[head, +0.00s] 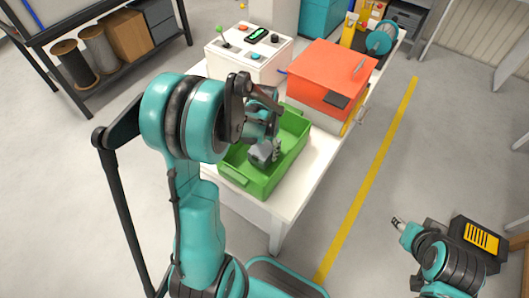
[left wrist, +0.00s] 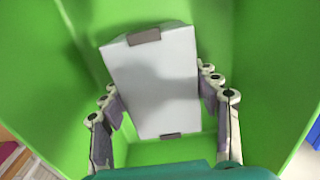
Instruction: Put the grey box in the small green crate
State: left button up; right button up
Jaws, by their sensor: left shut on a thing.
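The green crate (head: 238,178) stands on the white table, and its green walls fill most of the left wrist view (left wrist: 55,70). The grey box (left wrist: 158,82) is a pale block with darker patches at both ends. My left gripper (left wrist: 163,98) is shut on it, a finger at each side. In the head view the box (head: 260,153) is inside the crate's outline, partly hidden by my left gripper (head: 270,148). I cannot tell if it touches the crate floor. My right gripper (head: 398,222) is empty over the floor at the lower right; its opening is too small to judge.
A red-topped box (head: 335,70) stands just behind the crate. A white control box (head: 250,55) with buttons is at the back left. A reel (head: 380,38) stands at the far end. The table's front right edge is clear.

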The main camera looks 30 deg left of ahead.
pick_arm(q)
jog(key=shift+f, duration=0.45)
jog(key=shift+r, duration=0.15)
jog(key=o, duration=0.8)
jog(key=shift+f, duration=0.2)
jog(key=o, duration=0.5)
jog(key=shift+c, duration=0.2)
jog(key=shift+r, duration=0.15)
